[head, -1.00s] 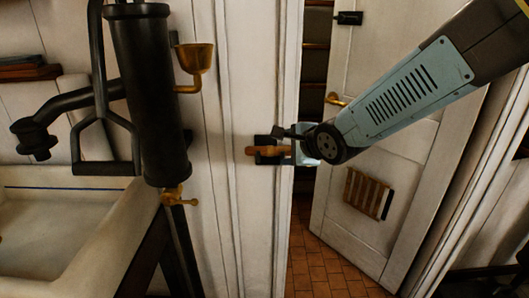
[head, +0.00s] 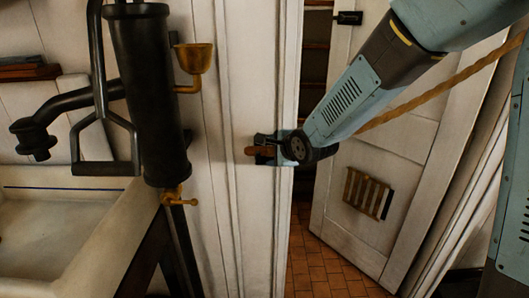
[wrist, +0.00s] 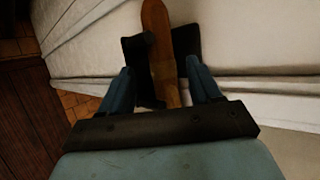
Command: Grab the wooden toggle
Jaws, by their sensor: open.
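The wooden toggle (head: 251,151) is a brown, narrow, rounded bar on a black mount fixed to the white post. In the wrist view the toggle (wrist: 160,50) points away from me, with dark mount parts on both sides of it. My gripper (head: 276,147) is at the toggle, coming in from the right. In the wrist view its two blue fingers stand apart, one on each side of the toggle's near end, with gaps between. The jaws are open and not closed on it. In the head view the wrist hides the toggle's right part.
A black pump (head: 148,95) with a brass cup (head: 194,60) stands left of the post, above a pale sink (head: 70,225). A white door (head: 400,150) stands ajar at right, with a slatted wooden rack (head: 364,192). Brick-tiled floor (head: 318,262) shows in the doorway.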

